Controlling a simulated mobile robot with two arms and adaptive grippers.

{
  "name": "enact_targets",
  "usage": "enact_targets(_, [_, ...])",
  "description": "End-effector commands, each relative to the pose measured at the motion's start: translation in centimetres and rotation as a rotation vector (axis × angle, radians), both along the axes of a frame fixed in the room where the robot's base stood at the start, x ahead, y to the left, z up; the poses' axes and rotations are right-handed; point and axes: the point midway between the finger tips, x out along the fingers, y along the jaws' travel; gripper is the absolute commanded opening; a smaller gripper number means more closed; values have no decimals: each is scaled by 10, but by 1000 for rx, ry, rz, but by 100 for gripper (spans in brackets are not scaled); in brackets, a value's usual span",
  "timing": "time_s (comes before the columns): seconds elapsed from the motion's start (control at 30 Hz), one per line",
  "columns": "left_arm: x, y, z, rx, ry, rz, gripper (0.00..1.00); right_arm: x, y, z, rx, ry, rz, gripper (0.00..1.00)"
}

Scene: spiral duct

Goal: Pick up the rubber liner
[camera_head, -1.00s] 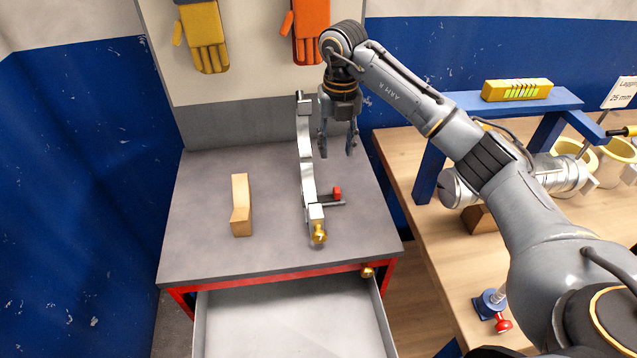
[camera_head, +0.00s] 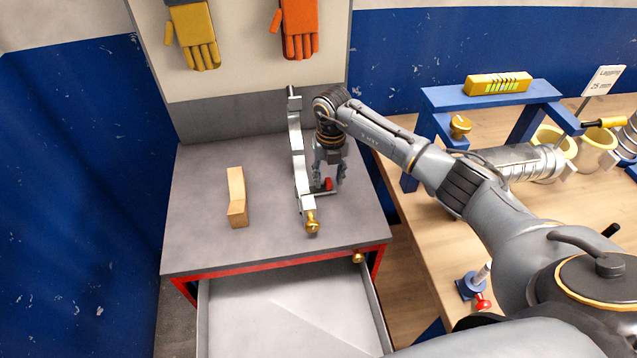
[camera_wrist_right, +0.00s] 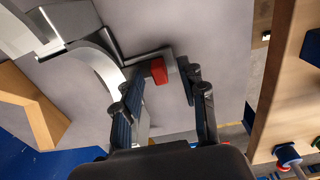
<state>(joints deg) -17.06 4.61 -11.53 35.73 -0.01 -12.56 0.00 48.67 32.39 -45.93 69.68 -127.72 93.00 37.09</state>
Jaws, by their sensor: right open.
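A small red block (camera_head: 328,184), which may be the rubber liner, sits at the end of a short grey metal arm beside a curved silver metal piece (camera_head: 299,160) on the grey worktop. In the right wrist view the red block (camera_wrist_right: 158,70) shows between the fingertips, nearer the left finger. I cannot tell if a finger touches it. My right gripper (camera_head: 329,176) is open and points down over the block; its fingers (camera_wrist_right: 164,80) also show in the wrist view. My left gripper is not in view.
A wooden block (camera_head: 236,198) lies on the worktop (camera_head: 200,230) to the left, with bare surface around it. A brass knob (camera_head: 312,221) is at the silver piece's near end. An open drawer (camera_head: 285,310) juts out below. A wooden bench (camera_head: 430,240) stands at right.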

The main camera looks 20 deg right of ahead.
Motion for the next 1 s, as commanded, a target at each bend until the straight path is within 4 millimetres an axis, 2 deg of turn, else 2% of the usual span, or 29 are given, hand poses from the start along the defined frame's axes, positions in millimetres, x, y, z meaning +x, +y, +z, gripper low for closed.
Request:
enact_targets(0.2, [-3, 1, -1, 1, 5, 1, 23, 0, 0, -1, 0, 0, 0, 42])
enact_targets(0.4, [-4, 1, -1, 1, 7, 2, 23, 0, 0, -1, 1, 0, 0, 1])
enact_targets(0.77, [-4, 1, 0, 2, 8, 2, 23, 0, 0, 1, 1, 0, 0, 0])
enact_targets(1.0, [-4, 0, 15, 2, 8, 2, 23, 1, 0, 21, 1, -1, -1, 0])
